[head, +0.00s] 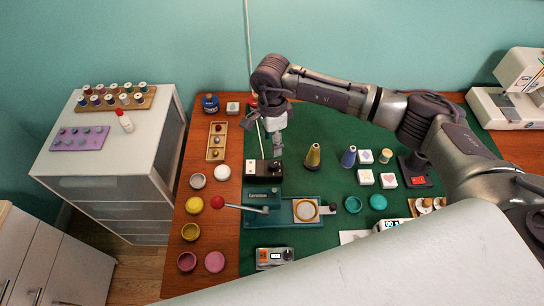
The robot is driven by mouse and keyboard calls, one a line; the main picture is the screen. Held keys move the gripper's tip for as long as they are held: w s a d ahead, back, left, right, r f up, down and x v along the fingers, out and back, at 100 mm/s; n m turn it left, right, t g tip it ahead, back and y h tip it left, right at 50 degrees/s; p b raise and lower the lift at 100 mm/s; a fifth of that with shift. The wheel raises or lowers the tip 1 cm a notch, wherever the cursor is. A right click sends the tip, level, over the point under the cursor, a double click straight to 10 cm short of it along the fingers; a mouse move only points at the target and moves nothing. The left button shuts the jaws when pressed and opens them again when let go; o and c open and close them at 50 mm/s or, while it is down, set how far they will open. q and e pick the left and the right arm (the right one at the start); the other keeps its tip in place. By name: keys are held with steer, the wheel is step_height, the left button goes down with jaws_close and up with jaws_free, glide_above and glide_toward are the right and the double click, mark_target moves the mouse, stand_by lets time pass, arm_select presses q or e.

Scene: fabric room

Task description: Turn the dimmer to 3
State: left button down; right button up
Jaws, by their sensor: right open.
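My left gripper is not in view.
A teal press (262,198) with a red-knobbed lever (218,203) stands just in front of the box. A sewing machine (510,105) is far right.

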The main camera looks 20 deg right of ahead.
mark_target(273, 164)
step_height(273, 164, down, 9)
steer(key=shift+s+f+p, duration=0.15)
steer(key=shift+p, duration=0.65)
steer(key=shift+f, duration=0.25)
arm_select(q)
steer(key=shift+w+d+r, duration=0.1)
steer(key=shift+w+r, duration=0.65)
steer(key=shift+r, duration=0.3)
arm_select(e)
steer(key=shift+f, duration=0.15)
jaws_close()
